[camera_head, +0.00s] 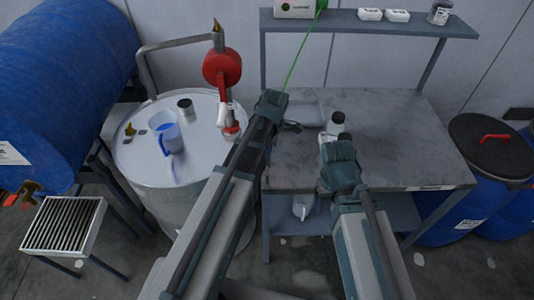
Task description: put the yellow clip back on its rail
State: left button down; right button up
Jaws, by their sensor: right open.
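I cannot make out the yellow clip or its rail for certain. A small yellow-brown piece (130,130) lies on the left of the pale drum lid (180,185), too small to identify. A thin green line (302,52) runs from a box on the back shelf down to my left gripper (275,105), and its lower end is hidden there. My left gripper is over the left edge of the grey bench (395,135); its jaws are not clear. My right gripper (338,152) is open over the bench's front, just before a dark-capped bottle (336,122).
A red pump (222,68), a blue-marked jug (168,138) and a small can (186,107) stand on the drum. The back shelf (400,27) holds the box (295,8) and small containers. The bench's right half is clear.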

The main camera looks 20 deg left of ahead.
pick_arm(q)
jog(key=shift+f+b, duration=1.2)
jog(key=shift+f, duration=0.1)
jog(key=c, duration=0.5)
grip_release()
jog(key=shift+r, duration=0.1)
jog(key=r+p, duration=0.4)
jog(key=d+r+p, duration=0.1)
jog(key=r+p, duration=0.8)
jog(key=p, duration=0.1)
jog(key=shift+w+d+r, duration=0.15)
jog(key=shift+w+r, duration=0.05)
jog(key=shift+r, duration=0.15)
